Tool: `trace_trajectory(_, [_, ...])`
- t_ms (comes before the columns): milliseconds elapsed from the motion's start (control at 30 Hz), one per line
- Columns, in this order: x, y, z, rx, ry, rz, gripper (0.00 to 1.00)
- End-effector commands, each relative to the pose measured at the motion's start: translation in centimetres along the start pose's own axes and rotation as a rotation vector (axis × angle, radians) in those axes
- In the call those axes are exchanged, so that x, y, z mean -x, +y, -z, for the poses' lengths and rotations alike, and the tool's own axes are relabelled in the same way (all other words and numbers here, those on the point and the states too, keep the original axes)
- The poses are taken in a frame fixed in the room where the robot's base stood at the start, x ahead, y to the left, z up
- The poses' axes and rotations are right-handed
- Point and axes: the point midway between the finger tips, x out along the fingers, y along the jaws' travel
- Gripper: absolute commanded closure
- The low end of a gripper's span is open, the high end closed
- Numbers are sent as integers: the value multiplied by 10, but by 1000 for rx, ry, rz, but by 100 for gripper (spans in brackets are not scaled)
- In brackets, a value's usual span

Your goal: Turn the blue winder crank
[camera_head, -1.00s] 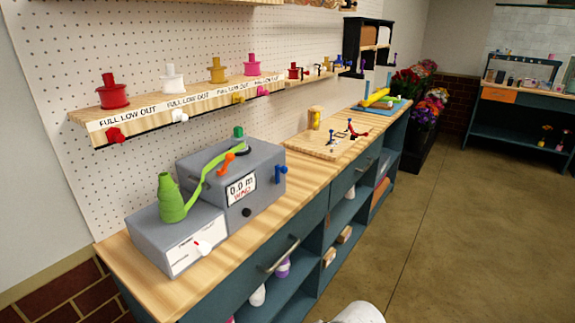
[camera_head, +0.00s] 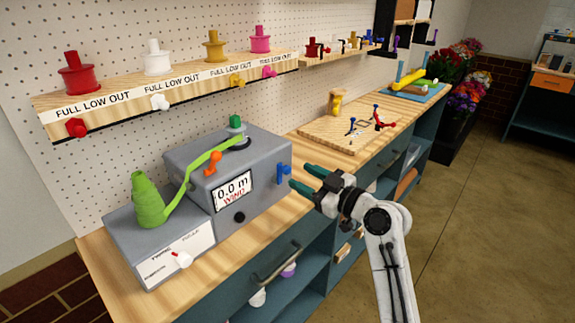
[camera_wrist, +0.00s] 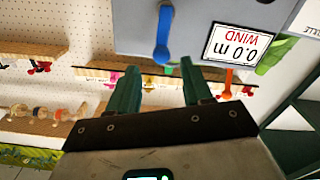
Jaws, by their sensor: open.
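In the wrist view the gripper (camera_wrist: 158,92) shows two spread green fingers. The winder display (camera_head: 233,192) reads "0.0 m WIND". Green ribbon (camera_head: 185,185) runs from a green cone (camera_head: 147,202) into the winder, past an orange lever (camera_head: 212,162).
A wooden board (camera_head: 350,138) with small tools lies behind my gripper. A spool shelf (camera_head: 180,88) hangs on the pegboard. A drawer handle (camera_head: 275,262) sticks out below the counter. The floor at right is clear.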

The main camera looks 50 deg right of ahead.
Motion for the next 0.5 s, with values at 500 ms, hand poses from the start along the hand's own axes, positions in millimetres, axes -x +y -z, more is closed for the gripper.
trace_trajectory(500, [-63, 0, 0, 0, -2, 0, 50])
